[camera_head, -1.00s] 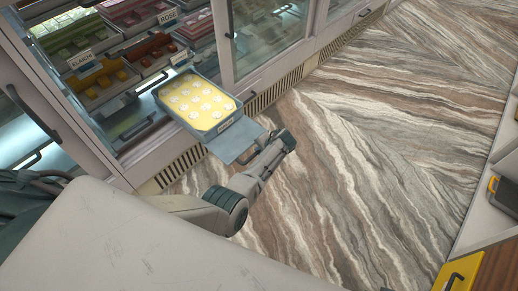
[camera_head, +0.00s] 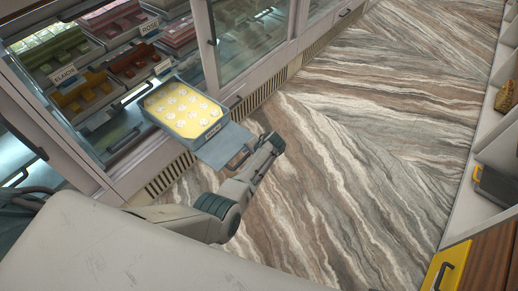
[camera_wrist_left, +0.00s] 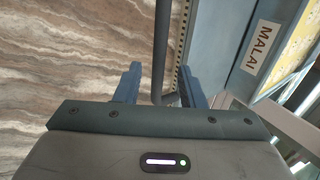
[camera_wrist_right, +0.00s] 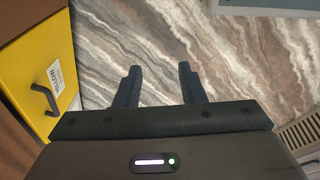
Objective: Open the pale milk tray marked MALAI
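The MALAI tray (camera_head: 152,112) is a blue-grey drawer-like tray of yellow sweets with white flower shapes. It stands out from the display case over the floor, with a flat plate at its front. In the left wrist view its side carries the MALAI label (camera_wrist_left: 262,47). My left gripper (camera_head: 272,143) is at the outer end of the plate, by a dark handle (camera_head: 240,158). In the left wrist view a dark bar (camera_wrist_left: 161,45) runs between its parted fingers, with gaps on both sides. My right gripper (camera_wrist_right: 159,82) is open and empty above the floor.
Trays marked ELAICHI (camera_head: 64,74) and ROSE (camera_head: 149,25) sit inside the glass-fronted case at the left. A yellow drawer front (camera_head: 448,265) with a black handle is at the lower right. The marbled floor (camera_head: 370,130) between is clear.

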